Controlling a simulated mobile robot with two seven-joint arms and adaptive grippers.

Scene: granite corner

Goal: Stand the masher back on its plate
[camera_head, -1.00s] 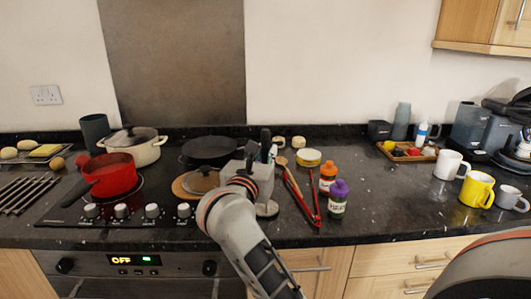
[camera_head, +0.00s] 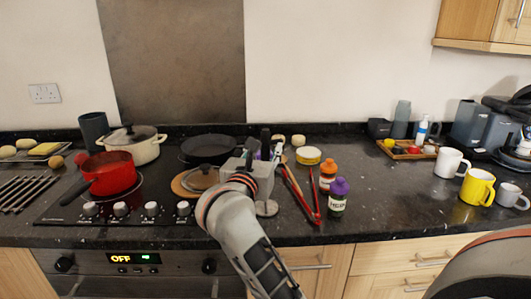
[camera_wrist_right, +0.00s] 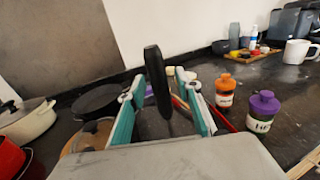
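The masher shows its dark upright handle (camera_wrist_right: 157,85) in the right wrist view, leaning slightly. In the head view the handle top (camera_head: 265,138) shows just beyond my right gripper (camera_head: 265,150). A round silvery plate (camera_head: 267,209) rests on the counter below the gripper and looks like the masher's foot; the link between them is hidden by my gripper body. In the wrist view my right gripper (camera_wrist_right: 164,88) is open, with its teal-padded fingers either side of the handle and gaps visible. My left gripper is not in view.
A lid on a wooden board (camera_head: 187,184), a black pan (camera_head: 209,147) and a red saucepan (camera_head: 110,175) are left.

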